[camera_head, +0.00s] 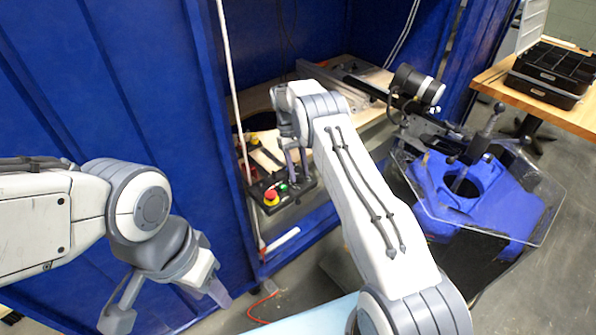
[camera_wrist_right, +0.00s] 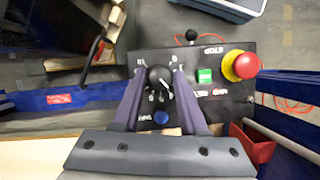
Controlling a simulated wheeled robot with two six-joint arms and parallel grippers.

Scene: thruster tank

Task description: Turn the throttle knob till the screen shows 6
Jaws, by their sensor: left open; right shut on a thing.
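The black throttle knob (camera_wrist_right: 159,77) sits on the dark control panel (camera_wrist_right: 222,110) in the right wrist view, with a white pointer mark and white dial marks around it. My right gripper (camera_wrist_right: 159,72) is shut on the knob, one finger on each side. In the head view my right gripper (camera_head: 297,172) reaches down to the same panel, and the knob is hidden there by the gripper and arm. My left gripper (camera_head: 168,306) is open and empty at the lower left, away from the panel. I cannot make out a screen with a number.
Blue tank walls (camera_head: 150,80) stand close behind. A wooden table (camera_head: 560,110) with a black case (camera_head: 550,75) is at right.

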